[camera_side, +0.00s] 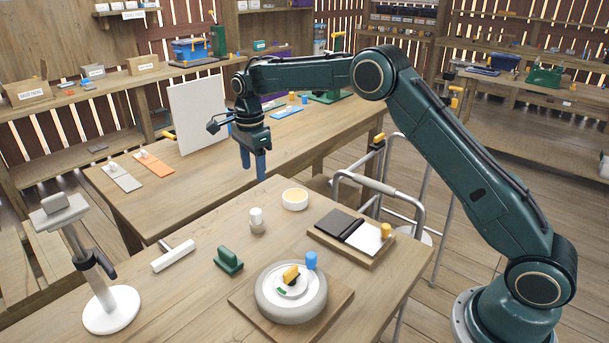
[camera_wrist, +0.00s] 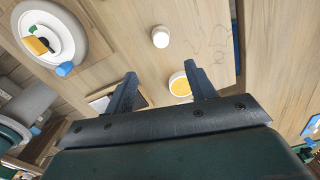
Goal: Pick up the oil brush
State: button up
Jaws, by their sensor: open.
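No item is clearly recognisable as the oil brush. A small orange piece with a dark end (camera_side: 291,273) lies on the round grey-white wheel (camera_side: 262,303) on the front table; it also shows in the wrist view (camera_wrist: 37,45). A blue knob (camera_side: 311,260) stands at the wheel's edge. A white T-shaped tool (camera_side: 172,257) and a green handled block (camera_side: 228,261) lie to the left. My gripper (camera_side: 254,171) is open and empty, pointing down above the tables, apart from these things. Its fingers show in the wrist view (camera_wrist: 160,72).
A white jar (camera_side: 257,221), a bowl with yellow contents (camera_side: 295,199) and a tray with a dark pad and white sheet (camera_side: 352,235) stand on the front table. A grey stand (camera_side: 112,310) is at the left. A white panel (camera_side: 198,115) stands on the back table.

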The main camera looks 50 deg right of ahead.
aim_at(255, 211)
jog(key=shift+w+f+m, duration=0.2)
jog(key=shift+w+f, duration=0.05)
jog(key=shift+f, duration=0.25)
jog(key=shift+w+f+m, duration=0.2)
jog(key=shift+f, duration=0.25)
jog(key=shift+f, duration=4.3)
jog(key=shift+f, duration=0.1)
jog(key=shift+s+a+f, duration=0.15)
jog(key=shift+f, duration=2.3)
jog(key=shift+c, duration=0.4)
jog(key=c, duration=1)
